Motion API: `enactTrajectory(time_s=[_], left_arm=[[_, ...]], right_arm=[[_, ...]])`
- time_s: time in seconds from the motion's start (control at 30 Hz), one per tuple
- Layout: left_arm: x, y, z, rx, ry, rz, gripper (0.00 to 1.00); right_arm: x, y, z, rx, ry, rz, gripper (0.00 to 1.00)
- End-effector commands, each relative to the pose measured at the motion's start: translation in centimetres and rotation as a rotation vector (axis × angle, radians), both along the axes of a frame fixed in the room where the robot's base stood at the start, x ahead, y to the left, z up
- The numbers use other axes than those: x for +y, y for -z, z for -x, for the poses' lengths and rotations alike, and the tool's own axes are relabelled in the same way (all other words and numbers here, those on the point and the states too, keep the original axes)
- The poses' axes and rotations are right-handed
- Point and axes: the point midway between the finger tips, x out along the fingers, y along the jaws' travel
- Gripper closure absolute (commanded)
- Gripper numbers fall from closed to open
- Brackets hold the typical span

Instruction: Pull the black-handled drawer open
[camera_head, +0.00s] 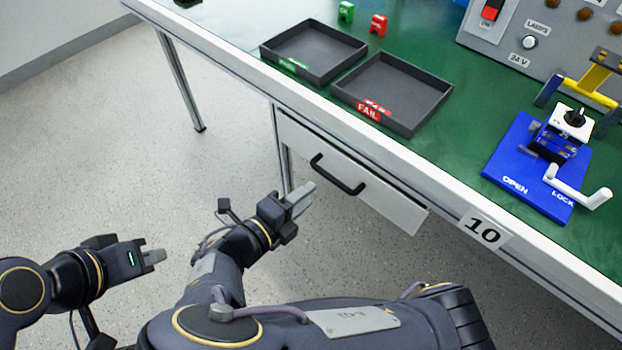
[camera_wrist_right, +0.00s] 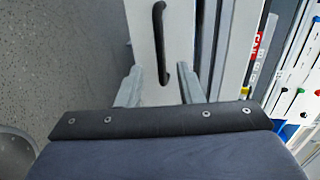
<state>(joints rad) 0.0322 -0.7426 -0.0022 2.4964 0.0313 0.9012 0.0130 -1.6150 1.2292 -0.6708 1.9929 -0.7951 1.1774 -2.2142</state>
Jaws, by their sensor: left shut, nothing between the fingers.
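The drawer (camera_head: 385,200) has a light grey front and hangs under the table's front edge. Its black bar handle (camera_head: 337,176) stands out from the front. The handle also shows in the right wrist view (camera_wrist_right: 160,40), running down the drawer front. My right gripper (camera_head: 303,196) is just in front of and below the handle's left end, apart from it. In the right wrist view its two fingers (camera_wrist_right: 160,88) are spread, with the handle's near end between them in the picture. My left gripper (camera_head: 156,256) is shut and empty, well left of the drawer above the floor.
The green table top carries two black trays (camera_head: 313,52), the nearer labelled FAIL (camera_head: 393,92), and a blue fixture (camera_head: 540,165) with a rotary switch. A grey panel (camera_head: 530,40) stands behind. A table leg (camera_head: 180,80) is at left. The floor before the drawer is clear.

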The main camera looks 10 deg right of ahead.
Motion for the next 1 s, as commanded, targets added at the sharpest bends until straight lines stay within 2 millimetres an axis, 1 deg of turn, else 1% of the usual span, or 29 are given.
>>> enactTrajectory(time_s=[0.4, 0.6, 0.83, 0.87, 1.0], left_arm=[[0.0, 2.3, 0.0, 0.000, 0.000, 0.000, 1.00], [0.0, 2.6, 0.0, 0.000, 0.000, 0.000, 1.00], [0.0, 2.6, 0.0, 0.000, 0.000, 0.000, 1.00], [0.0, 2.6, 0.0, 0.000, 0.000, 0.000, 1.00], [0.0, 2.6, 0.0, 0.000, 0.000, 0.000, 1.00]], right_arm=[[-4.8, 1.4, -3.6, 0.001, 0.006, 0.001, 0.66], [-5.8, 1.6, -4.4, 0.002, 0.003, -0.003, 0.66], [-5.9, 1.5, -4.5, 0.002, 0.003, -0.003, 0.66], [-5.9, 1.5, -4.5, 0.002, 0.003, -0.003, 0.68], [-5.9, 1.5, -4.5, 0.002, 0.003, -0.003, 0.86]])
